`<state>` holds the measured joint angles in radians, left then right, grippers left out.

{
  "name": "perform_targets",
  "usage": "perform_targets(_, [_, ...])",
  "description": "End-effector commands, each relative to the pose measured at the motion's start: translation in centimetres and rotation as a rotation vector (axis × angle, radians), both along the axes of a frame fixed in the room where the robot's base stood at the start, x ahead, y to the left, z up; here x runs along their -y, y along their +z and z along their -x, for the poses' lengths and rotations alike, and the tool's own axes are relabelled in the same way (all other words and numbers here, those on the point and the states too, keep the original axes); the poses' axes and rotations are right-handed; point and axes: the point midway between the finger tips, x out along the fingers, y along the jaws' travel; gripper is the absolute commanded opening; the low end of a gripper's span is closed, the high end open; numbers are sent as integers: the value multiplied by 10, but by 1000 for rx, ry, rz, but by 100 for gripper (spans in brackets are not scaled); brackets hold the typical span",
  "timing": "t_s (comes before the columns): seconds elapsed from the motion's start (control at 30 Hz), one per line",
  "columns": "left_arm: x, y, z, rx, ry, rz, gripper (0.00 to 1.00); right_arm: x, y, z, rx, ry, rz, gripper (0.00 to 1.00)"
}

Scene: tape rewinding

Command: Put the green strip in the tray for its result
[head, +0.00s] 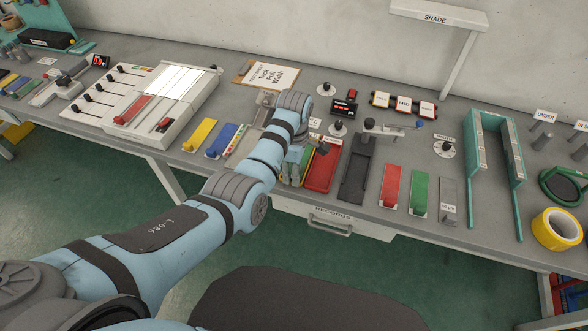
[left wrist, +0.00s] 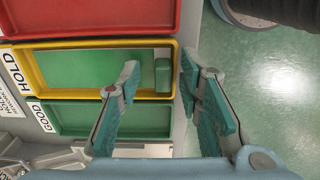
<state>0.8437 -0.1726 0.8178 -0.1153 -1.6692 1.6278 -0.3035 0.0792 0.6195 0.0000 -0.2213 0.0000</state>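A green strip (left wrist: 85,70) with a raised green block at its right end lies in the yellow-rimmed tray labelled HOLD (left wrist: 100,43), seen in the left wrist view. The green tray labelled GOOD (left wrist: 75,118) is beside it and looks empty. A red tray (left wrist: 90,15) lies on the other side; it also shows in the head view (head: 322,168). My left gripper (left wrist: 160,72) is open and empty over the trays' front ends, with the strip's block showing between its fingers. My right gripper is out of view.
Another green strip (head: 420,190) stands at right beside a red strip (head: 391,185). Yellow (head: 199,134) and blue (head: 222,140) strips lie left of my arm. A dark fixture (head: 356,170) stands right of the red tray. A drawer (head: 330,220) is below the bench edge.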

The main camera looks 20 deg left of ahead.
Motion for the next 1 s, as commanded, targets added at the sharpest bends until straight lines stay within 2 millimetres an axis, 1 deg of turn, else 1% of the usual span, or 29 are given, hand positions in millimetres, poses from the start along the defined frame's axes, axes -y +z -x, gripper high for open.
perform_targets(0.07, [0, 9, -1, 3, 0, 0, 33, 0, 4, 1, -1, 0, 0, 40])
perform_targets(0.13, [0, 22, -1, 4, 0, 0, 33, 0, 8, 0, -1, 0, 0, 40])
perform_targets(0.27, [0, 59, -1, 6, 1, 0, 33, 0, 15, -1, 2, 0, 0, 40])
perform_targets(0.4, [0, 97, -2, 6, 1, 0, 33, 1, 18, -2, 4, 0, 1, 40])
perform_targets(0.5, [0, 116, -1, 2, 0, 0, 33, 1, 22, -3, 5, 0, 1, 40])
perform_targets(0.63, [0, 124, 0, 0, 0, 0, 33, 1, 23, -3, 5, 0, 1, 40])
perform_targets(1.0, [0, 123, 0, 0, 0, 0, 33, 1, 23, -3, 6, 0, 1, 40])
